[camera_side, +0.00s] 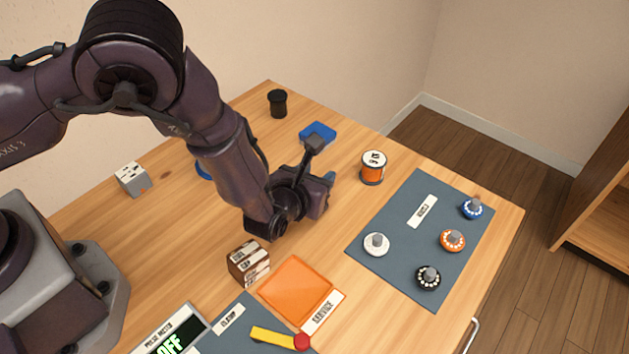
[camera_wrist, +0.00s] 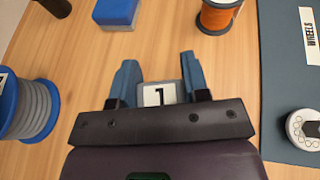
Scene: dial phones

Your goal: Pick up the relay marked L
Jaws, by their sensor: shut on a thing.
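My gripper (camera_wrist: 158,78) has its two blue fingers on either side of a small pale relay (camera_wrist: 158,94). It is shut on this relay. The white face of the relay bears a dark mark that looks like an upside-down L. In the side view my gripper (camera_side: 329,180) is low over the middle of the table, and the relay is hidden behind it. I cannot tell whether the relay touches the wood.
A blue block-like thing (camera_side: 318,133) and an orange spool (camera_side: 373,168) stand beyond my gripper. A blue spool with grey wire (camera_wrist: 35,110) is on the left in the wrist view. A dark mat (camera_side: 400,240) with several dials lies right; an orange tray (camera_side: 296,288) lies in front.

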